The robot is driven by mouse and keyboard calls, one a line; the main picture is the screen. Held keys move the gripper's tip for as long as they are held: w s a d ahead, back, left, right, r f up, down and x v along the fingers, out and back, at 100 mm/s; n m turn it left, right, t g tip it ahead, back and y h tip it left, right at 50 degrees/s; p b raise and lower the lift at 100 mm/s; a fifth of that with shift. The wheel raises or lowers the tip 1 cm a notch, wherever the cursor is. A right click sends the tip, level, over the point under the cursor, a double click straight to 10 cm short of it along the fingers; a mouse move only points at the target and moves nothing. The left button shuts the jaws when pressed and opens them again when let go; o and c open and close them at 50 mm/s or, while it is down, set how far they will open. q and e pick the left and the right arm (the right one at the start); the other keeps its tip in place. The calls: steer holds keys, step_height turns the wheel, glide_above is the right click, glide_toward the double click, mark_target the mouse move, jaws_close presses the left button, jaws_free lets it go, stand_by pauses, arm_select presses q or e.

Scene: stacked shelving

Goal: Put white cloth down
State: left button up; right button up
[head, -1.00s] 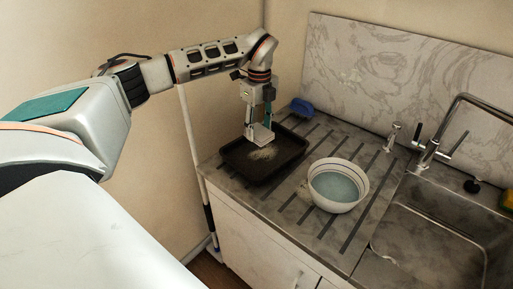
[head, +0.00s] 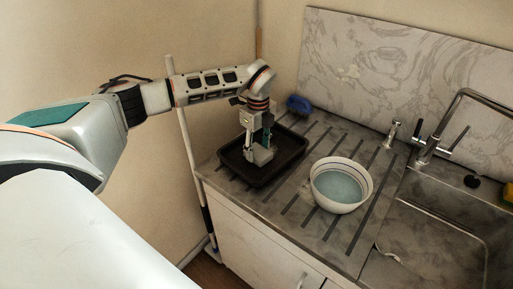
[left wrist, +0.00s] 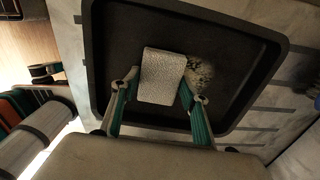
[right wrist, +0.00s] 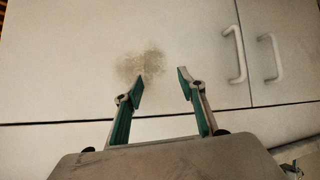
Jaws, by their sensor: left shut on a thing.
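The white cloth (left wrist: 162,76) is a small textured block-like piece between the fingertips of my left gripper (left wrist: 159,92). In the head view the left gripper (head: 259,152) points down into the black tray (head: 226,160), with the cloth (head: 260,156) low over the tray's floor. I cannot tell for sure whether the cloth touches it. A pale speckled stain (left wrist: 201,75) on the tray floor shows just right of the cloth in the left wrist view. My right gripper (right wrist: 161,82) is open and empty, facing a cabinet front; it is not in the head view.
A white bowl of water (head: 340,187) stands right of the tray on the ribbed counter. A blue item (head: 299,104) lies behind the tray. The sink (head: 440,235) and tap (head: 432,145) are at right. A brownish stain (right wrist: 143,65) marks the cabinet door (right wrist: 190,40).

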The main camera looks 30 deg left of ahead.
mark_target(258, 151)
arm_select(q)
steer(key=shift+f, duration=0.2)
steer(key=o, duration=1.1)
arm_select(e)
steer(key=shift+s+d, duration=0.1)
steer(key=shift+d, duration=0.1)
steer(key=shift+d+f, duration=0.1)
arm_select(q)
step_height(258, 151, up, 12)
steer(key=shift+r, duration=0.2)
